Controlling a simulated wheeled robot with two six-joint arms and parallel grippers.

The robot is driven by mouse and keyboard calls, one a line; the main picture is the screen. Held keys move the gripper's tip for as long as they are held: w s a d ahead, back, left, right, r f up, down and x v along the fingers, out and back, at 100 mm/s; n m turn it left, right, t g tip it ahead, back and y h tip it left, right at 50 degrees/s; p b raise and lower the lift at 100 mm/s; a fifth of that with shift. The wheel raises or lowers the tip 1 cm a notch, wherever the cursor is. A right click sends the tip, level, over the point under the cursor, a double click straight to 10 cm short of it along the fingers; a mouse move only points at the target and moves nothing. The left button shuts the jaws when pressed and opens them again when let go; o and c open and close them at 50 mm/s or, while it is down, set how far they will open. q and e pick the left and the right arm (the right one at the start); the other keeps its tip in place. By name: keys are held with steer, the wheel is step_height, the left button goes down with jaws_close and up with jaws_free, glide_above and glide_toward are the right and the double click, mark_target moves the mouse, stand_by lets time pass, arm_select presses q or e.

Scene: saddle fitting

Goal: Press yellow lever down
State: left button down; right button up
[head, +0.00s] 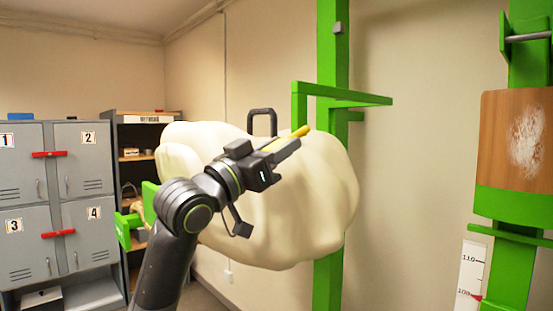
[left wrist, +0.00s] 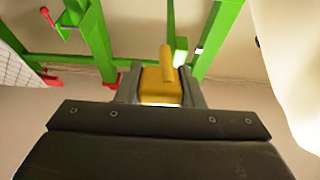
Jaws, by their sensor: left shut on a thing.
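The yellow lever (head: 301,131) shows at the tip of my left gripper (head: 287,147) in the head view, with its end sticking out past the fingers. In the left wrist view the yellow lever (left wrist: 166,62) stands between the two fingers of my left gripper (left wrist: 160,92), with a wider yellow block at its base. My left gripper is shut on it, in front of a large cream-coloured rounded body (head: 300,215). The lever's mounting is hidden behind the gripper. My right gripper is in neither view.
A black handle (head: 262,112) stands on top of the cream body. A green post and frame (head: 332,60) rise behind it. Grey lockers (head: 30,180) stand at left, beside a dark shelf (head: 150,130). A brown cylinder (head: 510,140) on a green stand is at right.

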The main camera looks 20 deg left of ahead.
arm_select(q)
steer(key=shift+w+f+t+b, duration=0.15)
steer(key=shift+f+t+b, duration=0.25)
steer(key=shift+t, duration=0.2)
steer(key=shift+r, duration=0.1)
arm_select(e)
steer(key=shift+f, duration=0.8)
arm_select(q)
steer(key=c, duration=1)
jaws_free()
steer(key=shift+o, duration=0.2)
steer(key=b+v, duration=0.6)
steer(key=v, duration=1.1)
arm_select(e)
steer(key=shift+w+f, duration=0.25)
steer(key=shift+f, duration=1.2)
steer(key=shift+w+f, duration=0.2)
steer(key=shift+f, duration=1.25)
